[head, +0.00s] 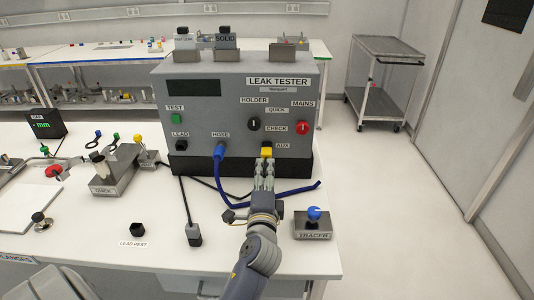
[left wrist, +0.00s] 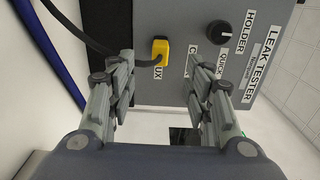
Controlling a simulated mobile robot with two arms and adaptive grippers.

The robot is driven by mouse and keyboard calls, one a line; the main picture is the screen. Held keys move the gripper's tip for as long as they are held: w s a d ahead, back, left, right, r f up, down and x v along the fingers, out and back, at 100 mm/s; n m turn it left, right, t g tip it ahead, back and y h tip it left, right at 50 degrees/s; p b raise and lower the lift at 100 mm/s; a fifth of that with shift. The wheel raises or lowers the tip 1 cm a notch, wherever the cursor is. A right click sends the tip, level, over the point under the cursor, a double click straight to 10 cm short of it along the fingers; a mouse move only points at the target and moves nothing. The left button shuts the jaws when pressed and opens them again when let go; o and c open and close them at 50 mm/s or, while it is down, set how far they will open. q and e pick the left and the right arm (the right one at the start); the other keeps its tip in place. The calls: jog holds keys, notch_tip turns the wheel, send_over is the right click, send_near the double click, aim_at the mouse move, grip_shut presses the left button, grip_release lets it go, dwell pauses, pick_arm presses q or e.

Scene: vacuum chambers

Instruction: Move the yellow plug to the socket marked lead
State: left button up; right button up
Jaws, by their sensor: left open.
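The yellow plug (head: 266,152) sits in the AUX socket at the lower right of the leak tester's front (head: 225,105). In the left wrist view the yellow plug (left wrist: 160,50) has a black cable running off to the upper left. My left gripper (head: 264,170) is just in front of the plug. Its fingers (left wrist: 163,72) are open, with the plug showing between and beyond them, not gripped. The socket marked LEAD (head: 181,145) is a dark square at the lower left of the tester front and looks empty. My right gripper is not in view.
A blue hose plug (head: 220,150) sits in HOSE, between LEAD and AUX; its blue hose runs behind my left gripper. A black lead ends in a grey connector (head: 194,235) on the table. The TRACER block (head: 313,225) stands right of my arm. A QUICK fixture (head: 116,170) stands left.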

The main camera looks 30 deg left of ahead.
aim_at(266, 158)
pick_arm(q)
jog(key=x, duration=0.6)
jog(key=shift+w+a, duration=0.2)
jog(key=shift+w, duration=0.1)
jog(key=shift+x, duration=1)
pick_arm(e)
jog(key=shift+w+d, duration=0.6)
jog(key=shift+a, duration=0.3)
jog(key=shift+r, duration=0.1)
pick_arm(q)
jog(key=shift+c, duration=0.3)
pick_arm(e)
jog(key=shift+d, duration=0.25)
pick_arm(q)
grip_shut()
jog(key=shift+d, duration=0.1)
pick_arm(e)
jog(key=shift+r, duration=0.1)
